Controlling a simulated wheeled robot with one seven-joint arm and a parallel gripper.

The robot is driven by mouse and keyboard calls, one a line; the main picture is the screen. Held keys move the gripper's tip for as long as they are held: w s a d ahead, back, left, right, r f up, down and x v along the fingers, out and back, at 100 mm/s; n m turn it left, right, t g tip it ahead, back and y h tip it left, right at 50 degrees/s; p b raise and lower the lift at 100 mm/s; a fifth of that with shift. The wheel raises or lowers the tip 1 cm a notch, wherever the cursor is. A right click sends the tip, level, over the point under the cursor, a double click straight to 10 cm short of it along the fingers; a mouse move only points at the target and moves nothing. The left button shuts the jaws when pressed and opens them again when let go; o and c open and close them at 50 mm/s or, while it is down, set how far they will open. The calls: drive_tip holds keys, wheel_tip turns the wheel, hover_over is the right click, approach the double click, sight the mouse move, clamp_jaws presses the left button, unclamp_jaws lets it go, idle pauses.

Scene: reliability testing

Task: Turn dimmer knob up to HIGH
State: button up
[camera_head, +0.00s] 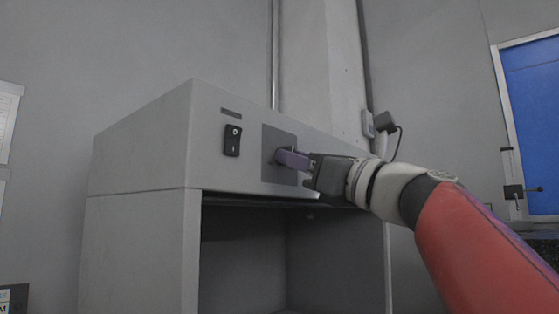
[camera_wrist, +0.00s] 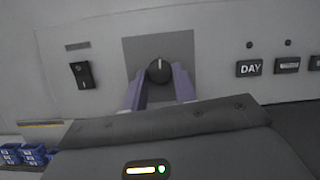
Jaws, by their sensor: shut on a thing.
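The dimmer knob (camera_wrist: 158,70) is a round black knob with a pale pointer line, on a grey square plate (camera_wrist: 132,50) on the cabinet's front panel. In the wrist view the pointer is close to straight up. My gripper (camera_wrist: 158,78) has its two purple fingers on either side of the knob, shut on it. In the head view my gripper (camera_head: 282,156) reaches the plate (camera_head: 282,138) from the right, and its fingers hide most of the knob. No HIGH marking is readable.
A black rocker switch (camera_head: 232,140) is left of the plate, and also shows in the wrist view (camera_wrist: 82,75). The grey cabinet (camera_head: 140,160) has an open bay below the panel. A DAY label (camera_wrist: 250,68) is to the right. Blue bins (camera_wrist: 28,154) show lower left.

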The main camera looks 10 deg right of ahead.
drive_tip(key=shift+m, duration=0.3)
drive_tip(key=m+g+h, duration=0.1)
drive_tip(key=m+h, duration=0.1)
drive_tip(key=m, duration=0.6)
drive_tip(key=r+m+g+h+p, duration=0.1)
drive_tip(key=m+h, duration=0.2)
drive_tip(key=m, duration=0.6)
drive_tip(key=m+g+h, duration=0.1)
drive_tip(key=m+h, duration=0.2)
drive_tip(key=m, duration=0.5)
drive_tip(key=shift+s+a+r+m, duration=0.25)
drive_tip(key=shift+a+m, duration=0.05)
drive_tip(key=shift+m, duration=0.1)
drive_tip(key=o, duration=0.9)
drive_tip(key=shift+o, duration=0.2)
